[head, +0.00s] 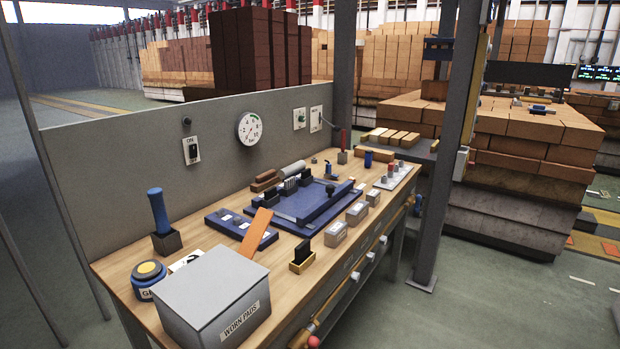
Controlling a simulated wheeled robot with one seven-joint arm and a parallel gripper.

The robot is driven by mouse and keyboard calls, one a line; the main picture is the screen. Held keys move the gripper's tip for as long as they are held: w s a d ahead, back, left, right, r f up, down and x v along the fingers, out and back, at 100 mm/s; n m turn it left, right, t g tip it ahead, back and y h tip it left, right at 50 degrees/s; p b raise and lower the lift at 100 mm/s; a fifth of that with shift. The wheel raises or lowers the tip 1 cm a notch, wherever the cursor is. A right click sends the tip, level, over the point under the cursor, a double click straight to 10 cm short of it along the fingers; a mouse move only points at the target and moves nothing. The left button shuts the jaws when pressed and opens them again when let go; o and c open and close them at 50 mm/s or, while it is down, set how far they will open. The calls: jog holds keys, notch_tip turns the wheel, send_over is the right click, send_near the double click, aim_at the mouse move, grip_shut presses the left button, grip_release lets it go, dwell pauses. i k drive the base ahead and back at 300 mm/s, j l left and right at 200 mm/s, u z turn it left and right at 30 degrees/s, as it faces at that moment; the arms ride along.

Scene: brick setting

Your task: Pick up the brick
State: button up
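Several things could be the brick. An orange-tan brick (375,156) lies flat near the far end of the wooden workbench (190,238). A row of tan bricks (398,139) lies on a dark surface beyond the bench. I cannot tell which one is meant. My gripper is not in view.
Small grey boxes (336,233) line the front edge. A grey post (440,150) rises beside the bench's far end. Large brick stacks (520,150) stand behind. The floor at the right front (480,300) is clear.

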aim_at(382, 156)
jog(key=i+l+u, duration=0.55)
jog(key=i+l, duration=1.1)
jog(key=l, duration=0.15)
jog(key=i+l+u, duration=0.1)
jog(key=i+l, duration=0.6)
jog(key=l, duration=0.2)
jog(key=i+l+u, duration=0.1)
jog(key=i+l, duration=0.25)
jog(key=l, duration=0.15)
jog(key=i+l, duration=0.35)
jog(key=l, duration=0.15)
